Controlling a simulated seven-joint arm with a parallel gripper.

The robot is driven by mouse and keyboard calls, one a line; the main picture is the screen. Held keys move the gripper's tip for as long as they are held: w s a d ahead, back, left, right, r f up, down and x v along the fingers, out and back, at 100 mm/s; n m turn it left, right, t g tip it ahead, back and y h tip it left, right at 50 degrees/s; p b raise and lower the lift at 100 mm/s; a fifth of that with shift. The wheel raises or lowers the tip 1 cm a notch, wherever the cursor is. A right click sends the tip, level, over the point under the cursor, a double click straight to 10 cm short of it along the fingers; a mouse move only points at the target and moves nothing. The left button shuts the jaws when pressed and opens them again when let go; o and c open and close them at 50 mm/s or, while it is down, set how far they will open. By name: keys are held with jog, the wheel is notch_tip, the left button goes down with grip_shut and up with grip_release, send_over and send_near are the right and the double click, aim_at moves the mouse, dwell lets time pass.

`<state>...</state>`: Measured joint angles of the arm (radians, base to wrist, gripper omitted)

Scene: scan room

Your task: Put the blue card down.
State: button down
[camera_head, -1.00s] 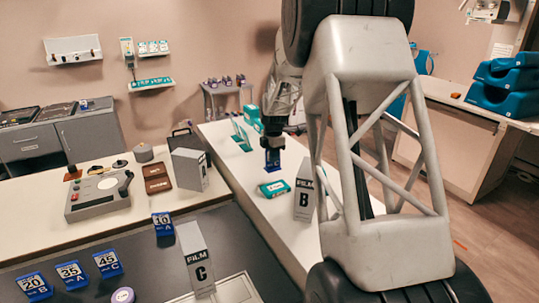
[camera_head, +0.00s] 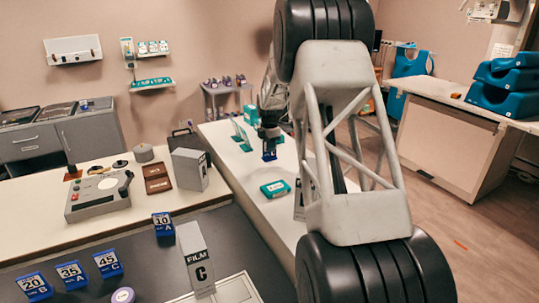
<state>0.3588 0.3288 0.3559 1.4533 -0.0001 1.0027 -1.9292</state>
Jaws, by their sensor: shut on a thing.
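The blue card (camera_head: 269,154) hangs upright from my gripper (camera_head: 269,139), over the white counter (camera_head: 235,165) that runs back through the middle. My gripper is small in this view and points down, with its fingers shut on the card's upper part. I cannot tell whether the card's lower edge touches the counter. Similar blue cards stand on the dark tabletop at the front left, marked 20 B (camera_head: 34,287), 35 A (camera_head: 72,275), 45 C (camera_head: 107,264) and 10 (camera_head: 162,224).
A teal box (camera_head: 275,190) lies on the counter in front of the held card. A FILM box (camera_head: 299,202) is mostly hidden by my arm. The FILM C box (camera_head: 196,262) stands at the front.

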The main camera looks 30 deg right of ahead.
aim_at(270, 158)
jog(key=shift+f, duration=1.8)
jog(key=shift+f, duration=0.1)
jog(key=c, duration=1.2)
grip_release()
jog(key=shift+o, duration=0.2)
notch_tip(270, 158, up, 12)
jog(key=shift+r, duration=0.15)
jog(key=shift+a, duration=0.1)
